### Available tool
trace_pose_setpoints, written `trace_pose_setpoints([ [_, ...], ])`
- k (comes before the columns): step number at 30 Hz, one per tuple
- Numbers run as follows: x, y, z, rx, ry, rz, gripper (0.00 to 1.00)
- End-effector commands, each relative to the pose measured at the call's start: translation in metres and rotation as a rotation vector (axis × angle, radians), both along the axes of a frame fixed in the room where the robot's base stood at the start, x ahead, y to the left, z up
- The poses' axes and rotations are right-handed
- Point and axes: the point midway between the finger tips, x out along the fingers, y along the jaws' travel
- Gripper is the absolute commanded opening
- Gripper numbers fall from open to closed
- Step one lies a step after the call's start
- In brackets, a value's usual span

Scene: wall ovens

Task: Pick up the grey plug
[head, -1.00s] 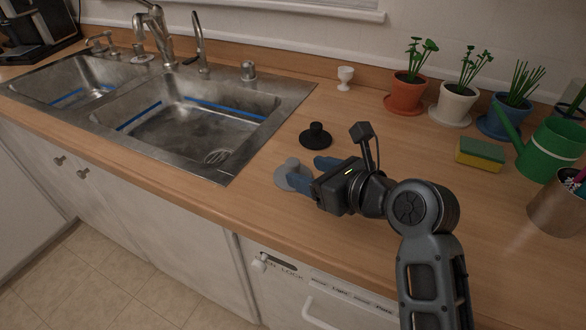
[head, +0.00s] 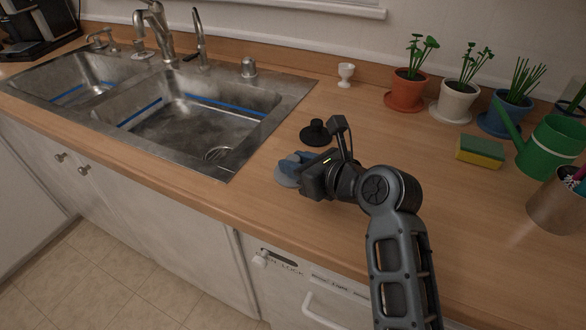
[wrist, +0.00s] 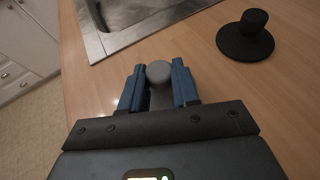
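The grey plug (head: 284,178) lies flat on the wooden counter near the sink's right corner, partly hidden by my gripper in the head view. In the wrist view, its round knob (wrist: 159,72) sits between the two blue fingers of my gripper (wrist: 159,83), one on each side. My gripper also shows in the head view (head: 294,163), low over the plug. The plug's disc is mostly hidden in the wrist view.
A black plug (head: 317,134) stands just behind my gripper. The steel sink (head: 240,152) is to the left. A white egg cup (head: 346,75), potted plants (head: 406,92), a sponge (head: 480,151), a green watering can (head: 552,150) and a metal cup (head: 553,205) stand farther back and right.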

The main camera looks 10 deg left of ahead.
Motion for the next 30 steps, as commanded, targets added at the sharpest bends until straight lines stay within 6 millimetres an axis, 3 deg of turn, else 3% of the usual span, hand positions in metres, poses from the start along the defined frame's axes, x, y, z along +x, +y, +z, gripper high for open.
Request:
trace_pose_setpoints([
  [9, 0.000, 0.000, 0.000, 0.000, 0.000, 0.000, 0.00],
  [20, 0.000, 0.000, 0.007, 0.002, -0.003, 0.000, 0.00],
  [27, 0.001, 0.000, 0.044, 0.002, -0.005, -0.001, 0.00],
  [30, 0.000, -0.025, 0.055, 0.002, -0.004, -0.007, 0.00],
])
